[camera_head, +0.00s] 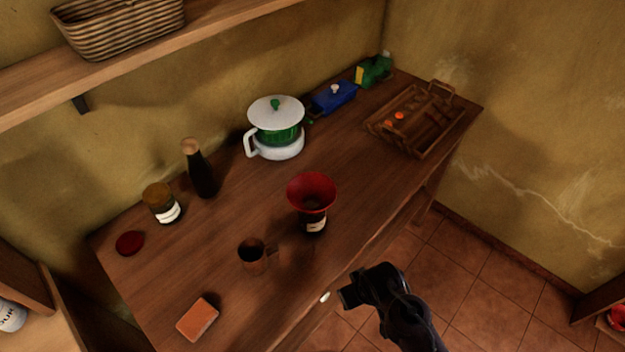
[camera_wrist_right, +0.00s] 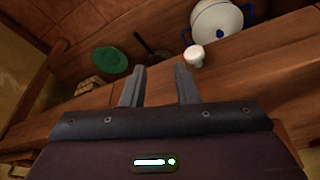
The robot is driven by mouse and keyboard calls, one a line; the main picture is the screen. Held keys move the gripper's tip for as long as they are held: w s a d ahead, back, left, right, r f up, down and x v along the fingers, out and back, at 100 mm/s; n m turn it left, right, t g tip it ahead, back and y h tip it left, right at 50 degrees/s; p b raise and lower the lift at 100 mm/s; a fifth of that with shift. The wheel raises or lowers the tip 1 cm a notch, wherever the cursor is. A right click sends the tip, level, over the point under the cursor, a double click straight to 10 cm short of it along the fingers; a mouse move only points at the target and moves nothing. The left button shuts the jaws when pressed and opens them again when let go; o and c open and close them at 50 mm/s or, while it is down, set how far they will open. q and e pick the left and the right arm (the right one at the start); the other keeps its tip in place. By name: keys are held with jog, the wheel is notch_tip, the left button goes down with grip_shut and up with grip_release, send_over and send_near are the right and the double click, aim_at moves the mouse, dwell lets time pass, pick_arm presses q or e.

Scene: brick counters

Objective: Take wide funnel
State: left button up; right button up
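The wide red funnel (camera_head: 312,187) sits mouth up on a dark jar (camera_head: 316,222) with a pale label, near the middle of the wooden counter (camera_head: 240,205). My right gripper (camera_head: 343,299) is beyond the counter's front edge, nearer to me than the funnel and apart from it. In the right wrist view its two fingers (camera_wrist_right: 160,88) are spread with nothing between them. The funnel does not show in that view. My left gripper is not in view.
A brown mug (camera_head: 252,256) stands left of the jar; an orange sponge (camera_head: 197,319) lies at front left. A white-and-green pot (camera_head: 277,135) and a wooden tray (camera_head: 413,122) stand farther back. A white knob (camera_wrist_right: 194,56) is close to my right fingers.

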jog(key=w+a+r+n+t+p, duration=0.1)
jog(key=w+a+r+n+p, duration=0.35)
jog(key=a+r, duration=0.75)
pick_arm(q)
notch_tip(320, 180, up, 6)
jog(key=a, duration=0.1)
pick_arm(e)
jog(key=n+t+h, duration=0.3)
jog(key=n, duration=0.3)
send_near(312, 199)
jog(key=f+b, duration=0.1)
jog(key=b, duration=0.1)
jog(key=f+b, duration=0.2)
jog(key=shift+s+a+f+b, duration=0.1)
jog(key=shift+s+a+b, duration=0.1)
jog(key=shift+b, duration=0.2)
jog(key=shift+w+d+f, duration=0.15)
jog(key=shift+w, duration=0.1)
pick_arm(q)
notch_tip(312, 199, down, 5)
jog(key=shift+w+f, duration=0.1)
pick_arm(e)
grip_shut()
